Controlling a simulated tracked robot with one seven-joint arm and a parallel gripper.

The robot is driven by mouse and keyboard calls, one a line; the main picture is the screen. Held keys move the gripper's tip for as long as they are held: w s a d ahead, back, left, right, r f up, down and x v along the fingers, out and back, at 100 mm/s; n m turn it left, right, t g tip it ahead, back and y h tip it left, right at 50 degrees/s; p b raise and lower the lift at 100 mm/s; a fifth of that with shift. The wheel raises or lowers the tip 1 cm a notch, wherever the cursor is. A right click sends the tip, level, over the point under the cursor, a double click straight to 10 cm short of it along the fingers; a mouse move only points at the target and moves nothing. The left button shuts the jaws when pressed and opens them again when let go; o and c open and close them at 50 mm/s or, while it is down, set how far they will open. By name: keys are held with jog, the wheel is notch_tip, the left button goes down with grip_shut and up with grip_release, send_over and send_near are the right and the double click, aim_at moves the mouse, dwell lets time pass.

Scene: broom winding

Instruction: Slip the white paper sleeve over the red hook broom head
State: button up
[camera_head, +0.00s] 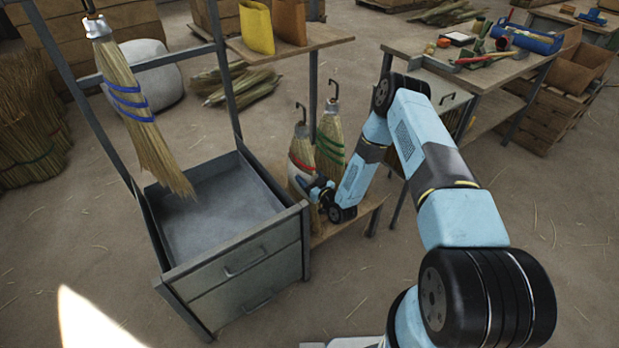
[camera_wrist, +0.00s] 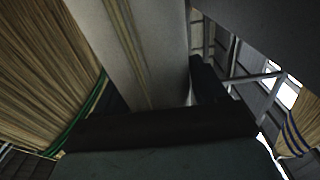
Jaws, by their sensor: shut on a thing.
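The red-banded broom head (camera_head: 301,155) hangs from its hook in the middle of the head view. The white paper sleeve (camera_head: 294,178) is at its bristles, below the red band. In the wrist view the sleeve (camera_wrist: 163,45) rises pale and upright, with a strip of straw showing between its white faces. It seems to surround the lower bristles, but my gripper hides part of it. My gripper (camera_head: 314,187) is shut on the sleeve from the right side. Its dark fingers (camera_wrist: 195,105) fill the lower wrist view. The sleeve's lower edge is not clear.
A green-banded broom (camera_head: 330,145) hangs close on the right, near my arm. A blue-banded broom (camera_head: 135,100) hangs left, above an open grey drawer (camera_head: 205,215). A low wooden shelf (camera_head: 345,222) lies below the middle brooms. A cluttered workbench (camera_head: 480,75) stands behind right.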

jog(key=o, duration=1.1)
